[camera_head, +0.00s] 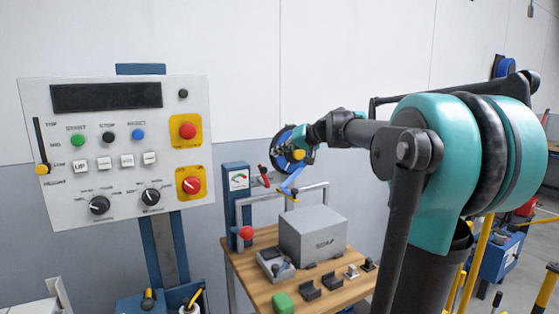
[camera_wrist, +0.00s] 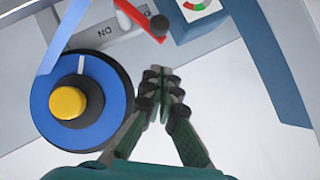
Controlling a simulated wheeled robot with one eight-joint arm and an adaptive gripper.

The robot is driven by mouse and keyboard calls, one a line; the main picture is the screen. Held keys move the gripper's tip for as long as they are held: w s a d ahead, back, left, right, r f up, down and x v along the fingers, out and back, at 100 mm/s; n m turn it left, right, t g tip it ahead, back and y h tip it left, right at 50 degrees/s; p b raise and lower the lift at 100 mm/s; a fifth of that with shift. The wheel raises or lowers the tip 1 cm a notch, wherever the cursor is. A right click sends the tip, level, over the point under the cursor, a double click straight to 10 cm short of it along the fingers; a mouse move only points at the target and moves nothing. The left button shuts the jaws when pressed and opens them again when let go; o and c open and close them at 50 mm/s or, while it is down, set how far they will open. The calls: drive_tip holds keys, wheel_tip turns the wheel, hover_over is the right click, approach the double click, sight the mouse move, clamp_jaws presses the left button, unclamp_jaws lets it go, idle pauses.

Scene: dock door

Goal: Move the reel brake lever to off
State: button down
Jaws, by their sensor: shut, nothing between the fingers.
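A red lever (camera_wrist: 140,20) shows at the top of the wrist view, slanting across a grey plate (camera_wrist: 88,38). The plate carries an upside-down "ON" label and, to its right, a partly hidden one starting with "O". In the head view the lever (camera_head: 263,176) is small, beside the blue gauge post. Beside it is a blue reel (camera_head: 281,140) with a yellow hub (camera_wrist: 68,103) in the wrist view. My gripper (camera_wrist: 160,75) is shut and empty, below the lever and right of the reel, apparently touching neither. In the head view my arm partly hides the reel.
A control panel (camera_head: 120,150) stands at left. The blue gauge post (camera_head: 237,200) rises beside the lever.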

drive_tip(key=v, duration=1)
drive_tip(key=shift+d, duration=0.15)
drive_tip(key=shift+f, duration=0.1)
